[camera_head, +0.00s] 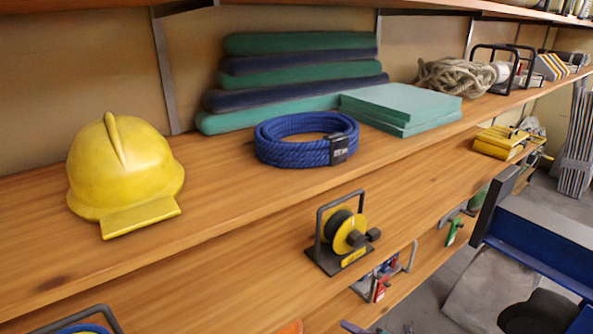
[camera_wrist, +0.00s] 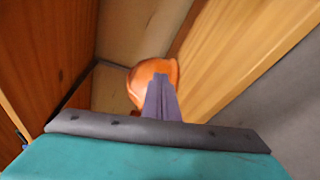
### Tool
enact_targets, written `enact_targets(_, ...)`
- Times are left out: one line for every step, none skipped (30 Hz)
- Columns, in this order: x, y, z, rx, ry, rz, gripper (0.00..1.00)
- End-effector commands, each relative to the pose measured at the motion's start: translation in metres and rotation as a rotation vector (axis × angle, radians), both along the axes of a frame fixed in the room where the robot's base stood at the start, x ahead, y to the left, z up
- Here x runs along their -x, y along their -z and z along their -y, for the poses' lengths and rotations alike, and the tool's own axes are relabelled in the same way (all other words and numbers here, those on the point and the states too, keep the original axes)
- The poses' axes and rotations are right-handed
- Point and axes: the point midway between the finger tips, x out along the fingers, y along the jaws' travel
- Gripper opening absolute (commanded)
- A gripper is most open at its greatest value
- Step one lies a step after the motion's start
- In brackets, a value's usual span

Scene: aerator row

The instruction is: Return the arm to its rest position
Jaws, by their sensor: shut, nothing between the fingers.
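My gripper (camera_wrist: 162,84) shows in the wrist view as narrow purple-grey fingers pressed together, with nothing between them. Its dark grey bar and teal body fill the bottom of that view. A rounded orange object (camera_wrist: 139,84) lies beyond the fingertips and is partly hidden by them; I cannot tell the distance between them. In the head view, a small purple piece at the bottom edge may be part of my gripper, near a sliver of orange (camera_head: 291,327). Most of my arm is out of view there.
The upper wooden shelf holds a yellow helmet (camera_head: 122,172), a blue rope coil (camera_head: 292,152), teal slabs (camera_head: 400,104) and tan rope (camera_head: 452,76). A cable reel (camera_head: 349,235) stands on the shelf below. In the wrist view, wooden boards (camera_wrist: 240,50) flank the fingers closely.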

Motion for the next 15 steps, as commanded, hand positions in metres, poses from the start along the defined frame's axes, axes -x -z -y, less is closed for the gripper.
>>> enact_targets(0.011, 0.001, -0.023, 0.038, -0.059, -0.001, 0.0)
enact_targets(0.017, 0.004, -0.034, 0.063, -0.092, 0.002, 0.0)
enact_targets(0.026, 0.009, -0.049, 0.1, -0.141, 0.008, 0.0)
enact_targets(0.033, 0.012, -0.06, 0.128, -0.177, 0.015, 0.0)
enact_targets(0.04, 0.015, -0.07, 0.157, -0.215, 0.023, 0.0)
enact_targets(0.051, 0.02, -0.084, 0.198, -0.268, 0.035, 0.0)
enact_targets(0.059, 0.023, -0.093, 0.231, -0.31, 0.049, 0.0)
enact_targets(0.068, 0.027, -0.102, 0.264, -0.353, 0.063, 0.0)
enact_targets(0.081, 0.032, -0.113, 0.309, -0.411, 0.085, 0.0)
enact_targets(0.09, 0.036, -0.121, 0.341, -0.455, 0.103, 0.0)
enact_targets(0.099, 0.039, -0.127, 0.373, -0.5, 0.123, 0.0)
enact_targets(0.112, 0.044, -0.135, 0.415, -0.559, 0.15, 0.0)
enact_targets(0.122, 0.048, -0.14, 0.445, -0.604, 0.172, 0.0)
enact_targets(0.131, 0.051, -0.145, 0.475, -0.65, 0.196, 0.0)
enact_targets(0.144, 0.056, -0.149, 0.514, -0.711, 0.228, 0.0)
